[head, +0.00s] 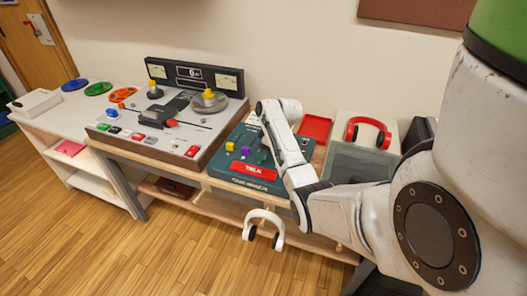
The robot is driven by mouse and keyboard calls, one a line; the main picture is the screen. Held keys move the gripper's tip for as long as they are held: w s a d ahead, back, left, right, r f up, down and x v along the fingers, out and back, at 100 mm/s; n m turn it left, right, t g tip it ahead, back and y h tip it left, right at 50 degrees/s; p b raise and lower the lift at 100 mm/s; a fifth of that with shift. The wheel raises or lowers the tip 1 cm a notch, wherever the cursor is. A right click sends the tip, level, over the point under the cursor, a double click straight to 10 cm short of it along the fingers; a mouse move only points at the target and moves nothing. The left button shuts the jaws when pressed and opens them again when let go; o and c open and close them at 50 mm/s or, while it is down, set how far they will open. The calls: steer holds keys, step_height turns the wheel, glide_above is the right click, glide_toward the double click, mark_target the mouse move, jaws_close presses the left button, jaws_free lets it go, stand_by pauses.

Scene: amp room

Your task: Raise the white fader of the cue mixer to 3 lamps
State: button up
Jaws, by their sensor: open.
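The cue mixer (226,170) is a dark teal sloped box on the wooden bench, right of the tape machine. A red TALK button (252,170) is near its front. My white arm crosses in front and covers the mixer's right part. I cannot make out the white fader or its lamps. My gripper does not show; my own arm seems to hide it.
The grey tape machine (122,122) with reels stands to the left. A red tray (315,127) and red headphones (368,131) are behind my arm at the right. White headphones (265,216) hang below the bench's front edge. Wooden floor is clear at the front left.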

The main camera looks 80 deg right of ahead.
steer(key=shift+c, duration=0.2)
jaws_close()
stand_by(0.5)
